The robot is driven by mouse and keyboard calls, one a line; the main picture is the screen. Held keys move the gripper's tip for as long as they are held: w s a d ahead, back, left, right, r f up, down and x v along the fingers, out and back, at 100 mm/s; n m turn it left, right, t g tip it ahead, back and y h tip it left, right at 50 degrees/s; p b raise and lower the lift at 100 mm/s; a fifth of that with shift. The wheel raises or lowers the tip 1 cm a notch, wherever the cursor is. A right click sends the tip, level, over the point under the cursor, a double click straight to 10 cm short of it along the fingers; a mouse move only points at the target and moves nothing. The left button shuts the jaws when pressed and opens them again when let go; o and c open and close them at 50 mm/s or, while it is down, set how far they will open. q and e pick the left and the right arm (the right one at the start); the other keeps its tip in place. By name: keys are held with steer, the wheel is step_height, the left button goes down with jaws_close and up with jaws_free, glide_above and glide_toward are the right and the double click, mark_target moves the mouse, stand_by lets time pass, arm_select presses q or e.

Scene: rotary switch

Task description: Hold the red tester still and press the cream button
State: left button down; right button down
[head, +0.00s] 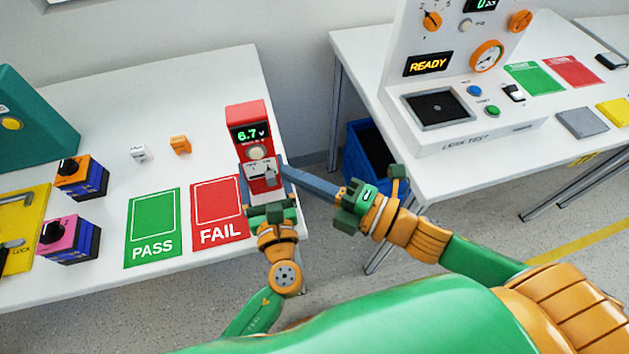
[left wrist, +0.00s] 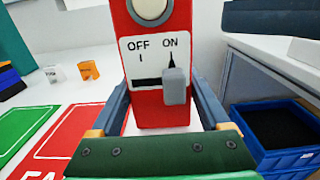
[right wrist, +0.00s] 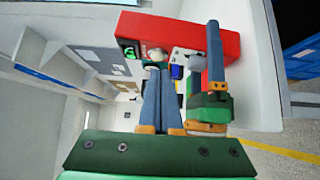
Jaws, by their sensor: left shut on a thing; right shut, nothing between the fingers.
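The red tester (head: 247,115) stands upright near the right edge of the left table. Its display reads 6.7 V. The cream button (head: 257,152) is below the display and also shows at the top of the left wrist view (left wrist: 150,8). Under it, a grey switch (left wrist: 176,86) sits at the ON side. My left gripper (head: 264,190) is shut around the tester's lower body, one finger on each side. My right gripper (head: 283,166) is shut and empty, its tips at the tester's right front near the button. In the right wrist view, the tips (right wrist: 157,68) overlap the button area; contact is unclear.
A green PASS card (head: 153,228) and a red FAIL card (head: 219,212) lie left of the tester. A white block (head: 139,153) and an orange block (head: 180,145) sit behind. A blue bin (head: 366,150) stands on the floor between the tables.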

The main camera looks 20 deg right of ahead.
arm_select(q)
steer(key=shift+f, duration=0.15)
arm_select(e)
steer(key=v, duration=0.4)
steer(key=shift+s+d, duration=0.25)
steer(key=shift+s, duration=0.1)
arm_select(q)
jaws_free()
arm_select(e)
steer(key=shift+w, duration=0.15)
